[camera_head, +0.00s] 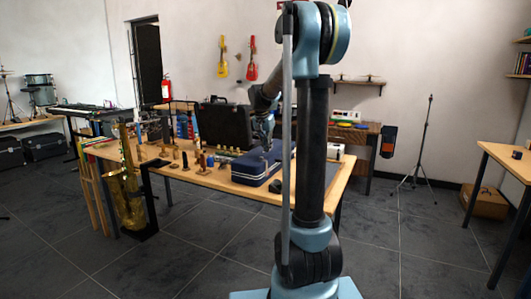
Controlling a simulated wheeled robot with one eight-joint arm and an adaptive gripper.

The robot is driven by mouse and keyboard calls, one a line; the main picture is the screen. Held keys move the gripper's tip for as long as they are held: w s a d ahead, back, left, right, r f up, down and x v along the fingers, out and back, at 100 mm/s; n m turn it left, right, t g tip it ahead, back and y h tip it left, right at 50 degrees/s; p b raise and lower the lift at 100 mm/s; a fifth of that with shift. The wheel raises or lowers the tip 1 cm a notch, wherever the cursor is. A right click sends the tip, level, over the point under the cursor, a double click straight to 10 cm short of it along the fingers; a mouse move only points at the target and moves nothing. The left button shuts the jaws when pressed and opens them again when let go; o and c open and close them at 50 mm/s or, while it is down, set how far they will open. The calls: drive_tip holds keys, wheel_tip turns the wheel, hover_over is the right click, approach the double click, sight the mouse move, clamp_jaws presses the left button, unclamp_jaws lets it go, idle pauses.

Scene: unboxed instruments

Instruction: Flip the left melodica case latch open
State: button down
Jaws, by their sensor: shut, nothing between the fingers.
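A dark blue case (256,169), which looks like the melodica case, lies closed on the wooden table (215,181) near its front edge. Its latches are too small to tell apart at this distance, and my arm hides its right end. My gripper (267,146) is shut and empty. It points down over the top of the blue case, near the case's back. I cannot tell whether its tips touch the case.
Several small wooden and dark items (184,160) stand on the table left of the case. An open black case (224,121) stands behind. A brass saxophone (126,195) stands at the table's left end. The floor in front is clear.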

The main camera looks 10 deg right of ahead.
sight(264, 159)
drive_tip(key=v, duration=0.7)
drive_tip(key=shift+a+r, duration=0.25)
drive_tip(key=shift+a, duration=0.05)
drive_tip(key=s+f+n, duration=0.2)
drive_tip(key=s+f, duration=0.5)
drive_tip(key=s, duration=0.6)
drive_tip(key=s+d+f+n+y, duration=0.1)
drive_tip(key=s+f+n, duration=0.2)
drive_tip(key=s+f, duration=0.5)
drive_tip(key=s+f+n+y, duration=0.1)
drive_tip(key=s+f, duration=0.7)
drive_tip(key=s, duration=1.2)
drive_tip(key=shift+d+n+g, duration=0.35)
drive_tip(key=shift+n+g, duration=0.05)
drive_tip(key=shift+n, duration=0.3)
drive_tip(key=shift+w+f, duration=0.25)
drive_tip(key=shift+w, duration=0.25)
